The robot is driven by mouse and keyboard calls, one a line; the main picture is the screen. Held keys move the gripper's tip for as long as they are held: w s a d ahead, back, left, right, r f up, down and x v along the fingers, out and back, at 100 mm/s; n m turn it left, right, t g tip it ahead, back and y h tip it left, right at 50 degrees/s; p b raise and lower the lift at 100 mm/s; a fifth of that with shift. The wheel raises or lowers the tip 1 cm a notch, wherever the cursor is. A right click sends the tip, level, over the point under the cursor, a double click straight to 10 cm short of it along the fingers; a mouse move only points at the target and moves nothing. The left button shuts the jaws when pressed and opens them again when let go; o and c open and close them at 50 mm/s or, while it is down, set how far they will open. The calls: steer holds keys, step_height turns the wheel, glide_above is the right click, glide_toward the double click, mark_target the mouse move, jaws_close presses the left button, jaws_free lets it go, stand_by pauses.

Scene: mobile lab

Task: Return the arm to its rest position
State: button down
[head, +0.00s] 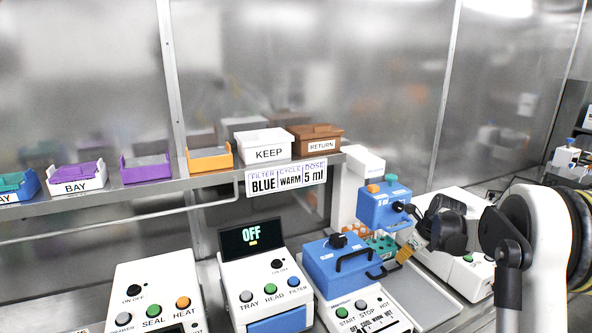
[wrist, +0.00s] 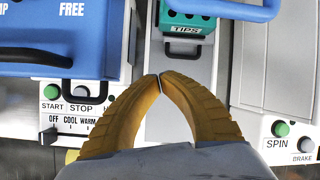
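My arm (head: 540,250) reaches in from the right side of the head view, over the bench. My gripper (head: 403,255) points toward the bench beside the blue-lidded machine (head: 335,262). In the wrist view my gripper (wrist: 160,78) has its two yellow ridged fingers brought together at the tips, with nothing seen held between them. A pale surface lies below the fingertips. A green tips rack (wrist: 188,22) is beyond them, apart from the fingers.
A blue dispenser (head: 380,208) stands close behind my gripper. A white machine with a SPIN button (wrist: 280,129) is at the right of the wrist view. A shelf above holds several bins, a KEEP box (head: 263,145) and a brown RETURN box (head: 315,141).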

steer(key=s+a+r+n+h, duration=0.1)
steer(key=s+a+r+n, duration=0.65)
steer(key=s, duration=0.25)
steer(key=s+a+r+n, duration=0.6)
steer(key=s+r+n, duration=0.2)
steer(key=s, duration=0.1)
steer(key=s+a+f+n+t, duration=0.1)
steer(key=s+a+n, duration=0.1)
steer(key=s+n, duration=0.4)
steer(key=s+a+f+n+t, duration=0.1)
steer(key=s+a+f+n, duration=0.1)
steer(key=s+n, duration=0.5)
steer(key=s+a, duration=0.1)
steer(key=s, duration=0.4)
steer(key=shift+s+f+h, duration=0.15)
steer(key=shift+s+h, duration=0.15)
steer(key=shift+s, duration=0.05)
